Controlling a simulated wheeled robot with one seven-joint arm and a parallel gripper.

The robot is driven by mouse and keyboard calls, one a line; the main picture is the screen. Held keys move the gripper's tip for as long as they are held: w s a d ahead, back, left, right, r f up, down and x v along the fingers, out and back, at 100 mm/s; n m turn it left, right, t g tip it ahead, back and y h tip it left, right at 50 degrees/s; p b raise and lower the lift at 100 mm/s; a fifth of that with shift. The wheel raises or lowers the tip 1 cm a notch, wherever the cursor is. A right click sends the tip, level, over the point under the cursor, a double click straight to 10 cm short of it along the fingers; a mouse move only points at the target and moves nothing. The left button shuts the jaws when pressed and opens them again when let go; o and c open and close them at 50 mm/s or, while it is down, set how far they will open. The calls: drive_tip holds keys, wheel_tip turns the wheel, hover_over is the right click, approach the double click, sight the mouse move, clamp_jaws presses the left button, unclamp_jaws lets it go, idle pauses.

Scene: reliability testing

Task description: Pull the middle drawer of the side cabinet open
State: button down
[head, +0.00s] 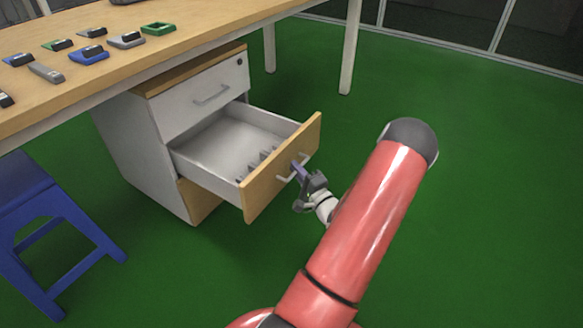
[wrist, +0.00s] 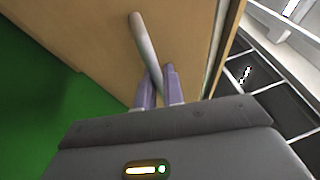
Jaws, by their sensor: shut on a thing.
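The side cabinet (head: 158,172) stands under the table, with its middle drawer (head: 283,176) pulled well out in the head view. The drawer has a wooden front and a light, mostly empty inside with small dividers near the front. My gripper (head: 299,170) is at the drawer front, shut on the drawer's handle (head: 284,178). In the wrist view the two purple fingers (wrist: 159,88) close around the grey bar handle (wrist: 143,45) on the wooden front. The top drawer (head: 205,102) is shut, with its own handle and a lock.
A wooden table (head: 200,45) with several small devices and trays is above the cabinet. A blue stool (head: 50,225) stands at the left.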

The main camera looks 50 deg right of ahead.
drive_tip(key=c, duration=1.8)
unclamp_jaws()
drive_tip(key=v, duration=0.8)
drive_tip(key=shift+w, duration=0.1)
